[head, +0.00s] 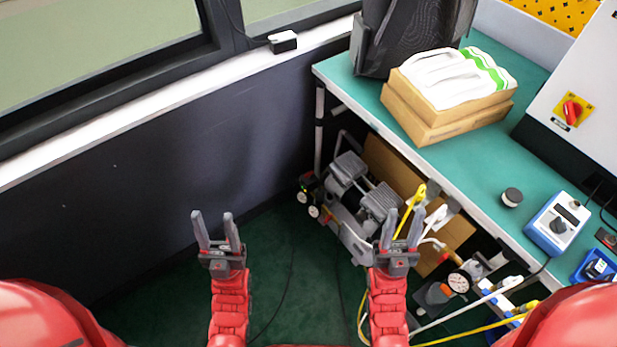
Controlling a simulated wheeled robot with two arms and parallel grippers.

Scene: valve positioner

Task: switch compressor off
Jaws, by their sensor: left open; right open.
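The compressor (351,190) stands on the floor at the left end of the bench, partly under it. It is grey, with two motor heads and two round dials on its left side. My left gripper (214,222) is open and empty, over the dark floor to the left of the compressor. My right gripper (402,228) is open and appears in front of the compressor's right part, with a yellow hose behind it. I cannot tell the depth between them. The compressor's switch is not clear; a small red part (307,181) shows near the dials.
The green bench (455,150) runs along the right, bearing cardboard boxes (440,125) with gloves, a blue-white device (558,223) and a cabinet with a red rotary switch (572,111). A pressure gauge (458,282) and hoses crowd the lower right. The floor (295,280) between my grippers is mostly clear.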

